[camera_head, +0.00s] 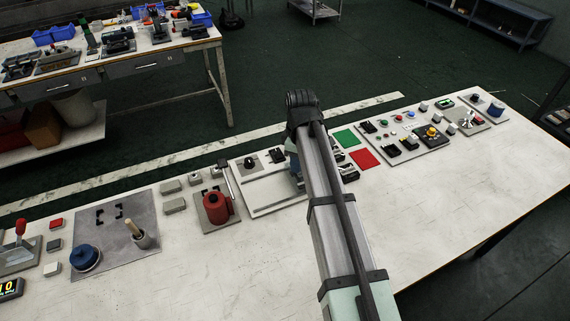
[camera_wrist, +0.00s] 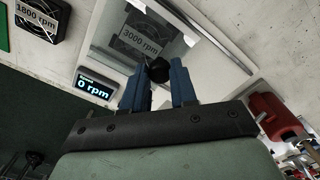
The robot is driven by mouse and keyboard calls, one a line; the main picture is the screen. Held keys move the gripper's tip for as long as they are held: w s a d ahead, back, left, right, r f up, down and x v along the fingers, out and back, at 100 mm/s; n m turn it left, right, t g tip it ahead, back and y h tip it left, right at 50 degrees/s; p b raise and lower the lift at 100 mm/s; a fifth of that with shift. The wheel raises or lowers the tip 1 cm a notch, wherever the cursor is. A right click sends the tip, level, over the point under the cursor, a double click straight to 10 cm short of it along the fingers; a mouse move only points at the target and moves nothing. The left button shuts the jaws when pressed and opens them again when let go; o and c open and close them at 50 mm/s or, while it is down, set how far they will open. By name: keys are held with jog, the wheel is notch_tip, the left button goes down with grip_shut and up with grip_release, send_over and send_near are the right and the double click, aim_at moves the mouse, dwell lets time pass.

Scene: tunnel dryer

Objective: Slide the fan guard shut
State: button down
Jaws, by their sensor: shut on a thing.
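The fan guard (camera_wrist: 205,57) is a flat pale panel with a light frame and a round black knob (camera_wrist: 158,70). My gripper (camera_wrist: 158,82) has its blue fingers closed around the knob in the wrist view. A black fan labelled 3000 rpm (camera_wrist: 141,42) sits at the left part of the guard's frame; I cannot tell how far the panel covers it. In the head view the light frame (camera_head: 262,207) shows to the left of my gripper, and my arm hides the fan and knob.
A display reading 0 rpm (camera_wrist: 94,86) and a fan labelled 1800 rpm (camera_wrist: 40,17) are beside the guard. A red cylindrical part (camera_head: 217,207) stands left of the frame. Green (camera_head: 345,138) and red (camera_head: 364,159) squares and a button panel (camera_head: 405,130) lie to the right.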

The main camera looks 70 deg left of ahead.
jog(key=shift+w, duration=0.3)
jog(key=c, duration=0.9)
grip_release()
notch_tip(320, 180, up, 14)
jog(key=shift+f, duration=0.1)
